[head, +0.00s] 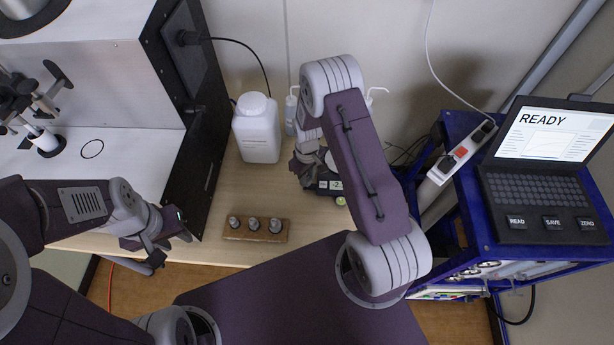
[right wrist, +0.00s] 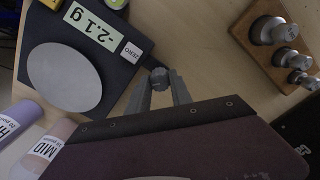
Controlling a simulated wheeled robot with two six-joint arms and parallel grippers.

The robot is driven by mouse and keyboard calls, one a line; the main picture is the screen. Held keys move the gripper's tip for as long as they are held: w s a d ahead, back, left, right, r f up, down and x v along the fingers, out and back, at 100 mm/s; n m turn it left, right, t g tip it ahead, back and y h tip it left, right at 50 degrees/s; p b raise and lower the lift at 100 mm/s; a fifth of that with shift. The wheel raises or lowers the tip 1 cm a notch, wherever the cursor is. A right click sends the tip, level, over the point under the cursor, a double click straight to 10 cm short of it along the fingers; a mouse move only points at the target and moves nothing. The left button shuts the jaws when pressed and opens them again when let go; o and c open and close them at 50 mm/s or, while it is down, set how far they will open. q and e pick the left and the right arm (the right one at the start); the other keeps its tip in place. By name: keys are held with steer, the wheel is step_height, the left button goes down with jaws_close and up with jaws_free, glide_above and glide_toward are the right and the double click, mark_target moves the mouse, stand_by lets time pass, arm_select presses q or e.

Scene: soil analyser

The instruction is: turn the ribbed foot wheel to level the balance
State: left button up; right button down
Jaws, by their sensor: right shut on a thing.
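In the head view the balance (head: 326,184) is mostly hidden behind my right arm. The grey ribbed foot wheel (right wrist: 159,77) is at the balance's corner. My right gripper (right wrist: 161,84) is shut on the wheel, one finger on each side. A yellow-green round thing (head: 340,201) shows beside the balance; I cannot tell its bubble. My left gripper (head: 172,246) is open and empty near the table's front edge.
A wooden block with metal weights (head: 255,229) stands left of the balance. A white jug (head: 256,129) and wash bottles (head: 291,110) stand behind. A laptop reading READY (head: 540,165) sits on a blue cart (head: 455,125) at right. Two labelled bottles (right wrist: 42,152) lie near the pan in the wrist view.

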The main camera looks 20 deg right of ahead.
steer(key=shift+m, duration=0.3)
steer(key=m, duration=0.6)
steer(key=shift+m, duration=0.3)
steer(key=m, duration=0.3)
steer(key=shift+m, duration=2.2)
steer(key=shift+w, duration=0.1)
steer(key=c, duration=1.2)
jaws_free()
steer(key=shift+o, duration=0.2)
